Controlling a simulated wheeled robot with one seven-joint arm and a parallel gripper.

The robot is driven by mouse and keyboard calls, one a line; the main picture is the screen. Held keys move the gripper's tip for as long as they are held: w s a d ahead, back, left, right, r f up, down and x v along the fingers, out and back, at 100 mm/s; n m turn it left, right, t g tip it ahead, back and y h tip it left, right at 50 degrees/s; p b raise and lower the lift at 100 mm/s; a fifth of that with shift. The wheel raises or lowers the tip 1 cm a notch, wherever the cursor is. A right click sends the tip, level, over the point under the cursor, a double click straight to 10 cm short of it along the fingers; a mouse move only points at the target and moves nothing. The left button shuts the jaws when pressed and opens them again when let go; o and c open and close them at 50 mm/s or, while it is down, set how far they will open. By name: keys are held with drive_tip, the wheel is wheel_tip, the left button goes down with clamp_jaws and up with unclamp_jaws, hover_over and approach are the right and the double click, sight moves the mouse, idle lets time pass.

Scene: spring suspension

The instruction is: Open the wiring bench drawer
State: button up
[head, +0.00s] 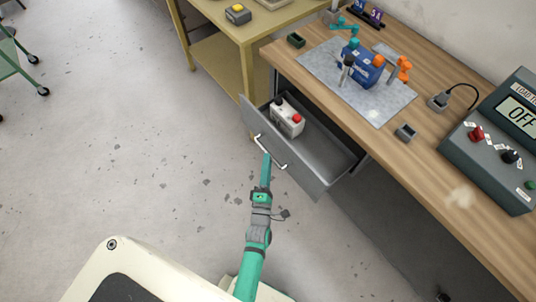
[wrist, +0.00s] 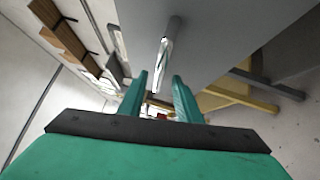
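The wiring bench drawer (head: 318,160) is pulled out from under the wooden bench top (head: 440,150). Its grey front carries a pale bar handle (head: 271,153), which also shows in the wrist view (wrist: 167,45). A light box (head: 287,118) with a red and a black knob sits inside the drawer. My gripper (head: 266,160) is at the handle on the outer side of the drawer front. In the wrist view its two teal fingers (wrist: 159,78) stand apart, with the handle's near end just beyond the gap. I cannot tell whether they touch it.
The bench top holds a grey mat (head: 320,66) with a blue box (head: 362,68), a small grey block (head: 405,132) and a grey load tester (head: 500,145) reading OFF. A yellow table (head: 248,60) stands close behind the drawer.

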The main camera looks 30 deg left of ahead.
drive_tip(key=v, duration=0.6)
drive_tip(key=shift+s, duration=0.2)
drive_tip(key=shift+d, duration=0.15)
drive_tip(key=s+d+r+m+g+h, duration=0.1)
drive_tip(key=s+d+r+m+h, duration=0.2)
drive_tip(key=s+d+r+m, duration=0.4)
drive_tip(key=s+d+r+m+g+h, duration=0.1)
drive_tip(key=s+d+r+m+h, duration=0.3)
drive_tip(key=s+d+r+m, duration=0.4)
drive_tip(key=s+d+m, duration=0.2)
drive_tip(key=s+m, duration=0.3)
drive_tip(key=m, duration=0.3)
drive_tip(key=shift+d+m+g, duration=0.4)
